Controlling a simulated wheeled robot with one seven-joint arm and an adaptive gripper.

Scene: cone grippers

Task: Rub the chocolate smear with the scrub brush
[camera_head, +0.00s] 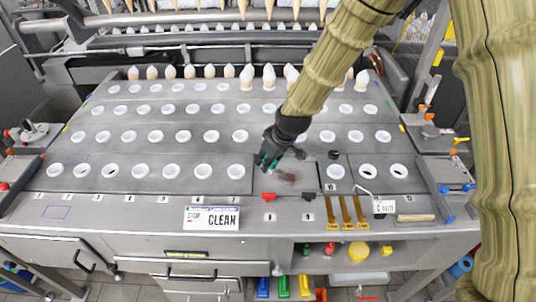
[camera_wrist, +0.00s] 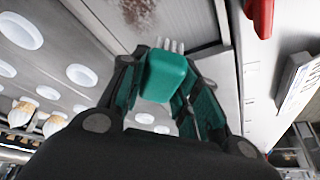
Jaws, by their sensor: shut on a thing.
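My gripper (camera_head: 268,160) is shut on the scrub brush, a green block (camera_wrist: 167,76) with pale bristles in the wrist view. The bristles point away from the wrist, toward the table. In the head view the brush is mostly hidden by the fingers. The chocolate smear (camera_head: 287,177) is a brown patch on the table panel, just right of and below the fingers in the head view. In the wrist view a brown patch (camera_wrist: 137,12) lies at the top edge, beyond the brush. The brush appears apart from it.
Rows of white cups (camera_head: 129,137) sit in the steel table (camera_head: 240,220) on both sides. A CLEAN sign (camera_head: 212,218) is at the front. Cones stand along the back.

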